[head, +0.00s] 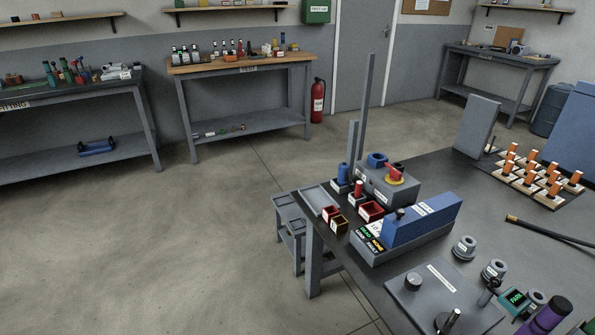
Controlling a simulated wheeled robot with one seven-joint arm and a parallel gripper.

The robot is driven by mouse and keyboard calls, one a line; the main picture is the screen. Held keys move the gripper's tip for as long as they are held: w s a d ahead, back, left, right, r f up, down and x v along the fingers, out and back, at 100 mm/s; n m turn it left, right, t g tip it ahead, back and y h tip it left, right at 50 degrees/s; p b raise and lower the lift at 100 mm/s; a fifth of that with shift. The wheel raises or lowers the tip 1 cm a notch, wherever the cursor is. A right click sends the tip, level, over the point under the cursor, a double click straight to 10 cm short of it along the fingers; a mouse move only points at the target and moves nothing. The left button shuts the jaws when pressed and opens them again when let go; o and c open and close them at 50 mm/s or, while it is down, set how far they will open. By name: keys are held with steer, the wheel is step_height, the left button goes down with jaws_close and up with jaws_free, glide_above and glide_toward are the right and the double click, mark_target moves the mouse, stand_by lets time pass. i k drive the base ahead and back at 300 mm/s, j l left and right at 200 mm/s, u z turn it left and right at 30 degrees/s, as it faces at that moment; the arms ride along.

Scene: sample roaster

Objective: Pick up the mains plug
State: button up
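I cannot make out a mains plug for certain. A thick black cable or rod (555,232) with a tan tip lies on the right of the dark bench (462,200) and runs out at the right edge. I cannot tell whether it belongs to a plug. A grey panel (420,296) with a knob and a lever lies at the front.
A blue and grey unit (425,222), small red bins (371,211) and grey ring-shaped parts (465,247) crowd the bench. Several orange-topped pieces (548,190) stand at the back right. A tall thin post (367,110) rises at the back left. The floor (190,240) to the left is clear.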

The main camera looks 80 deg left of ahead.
mark_target(341, 180)
steer(key=u, duration=2.2)
steer(key=i+j+z, duration=0.15)
steer(key=i+j, duration=0.2)
steer(key=i, duration=0.4)
steer(key=i+j+z, duration=0.2)
steer(key=i+j, duration=0.25)
steer(key=i, duration=0.25)
steer(key=i+j+z, duration=0.15)
steer(key=i+j, duration=0.45)
steer(key=i, duration=0.1)
